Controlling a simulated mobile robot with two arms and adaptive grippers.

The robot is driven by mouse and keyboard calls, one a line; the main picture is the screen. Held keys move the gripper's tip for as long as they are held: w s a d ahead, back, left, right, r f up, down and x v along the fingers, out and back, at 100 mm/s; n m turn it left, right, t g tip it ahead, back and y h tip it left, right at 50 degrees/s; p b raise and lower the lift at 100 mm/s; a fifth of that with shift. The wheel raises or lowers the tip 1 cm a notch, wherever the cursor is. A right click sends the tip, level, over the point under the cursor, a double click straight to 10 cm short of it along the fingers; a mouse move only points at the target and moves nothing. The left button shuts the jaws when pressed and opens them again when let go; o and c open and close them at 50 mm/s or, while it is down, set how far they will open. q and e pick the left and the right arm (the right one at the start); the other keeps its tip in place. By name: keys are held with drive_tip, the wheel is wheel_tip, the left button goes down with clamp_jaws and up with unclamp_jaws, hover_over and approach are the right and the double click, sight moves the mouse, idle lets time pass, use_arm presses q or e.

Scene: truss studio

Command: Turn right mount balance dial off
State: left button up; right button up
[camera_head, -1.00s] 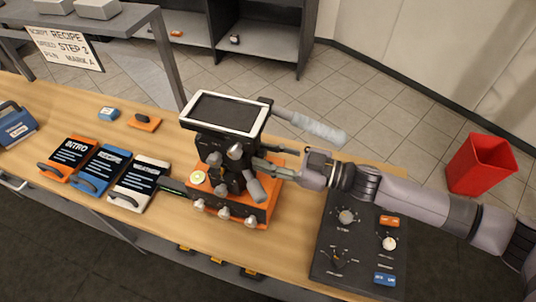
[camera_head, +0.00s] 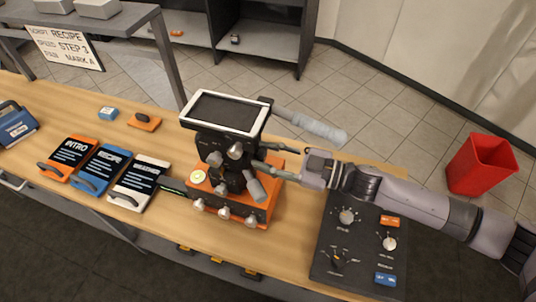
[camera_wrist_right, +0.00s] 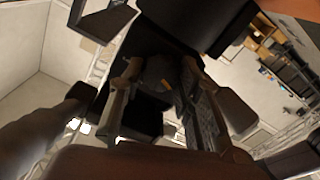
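The black camera mount (camera_head: 222,146) stands on an orange base (camera_head: 262,207) on the wooden table, with a white-framed screen on top. My right gripper (camera_head: 264,161) reaches its right side from the right, fingers spread and pointing at the mount. In the right wrist view, a dark round part with a small orange mark (camera_wrist_right: 196,87), likely the balance dial, lies between the two fingers (camera_wrist_right: 165,98). The fingers look apart; contact with the dial is unclear. The dial's face is hidden in the head view. My left gripper is not in view.
A black control panel (camera_head: 322,262) with knobs and orange and blue buttons lies below my right arm. Orange, blue and white labelled boards (camera_head: 103,168) lie to the left. A grey handle (camera_head: 318,127) sticks out behind the gripper. A red bin (camera_head: 478,165) stands on the floor.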

drive_tip(key=o, duration=0.4)
drive_tip(key=shift+d, duration=0.1)
drive_tip(key=v, duration=1.2)
idle(0.3)
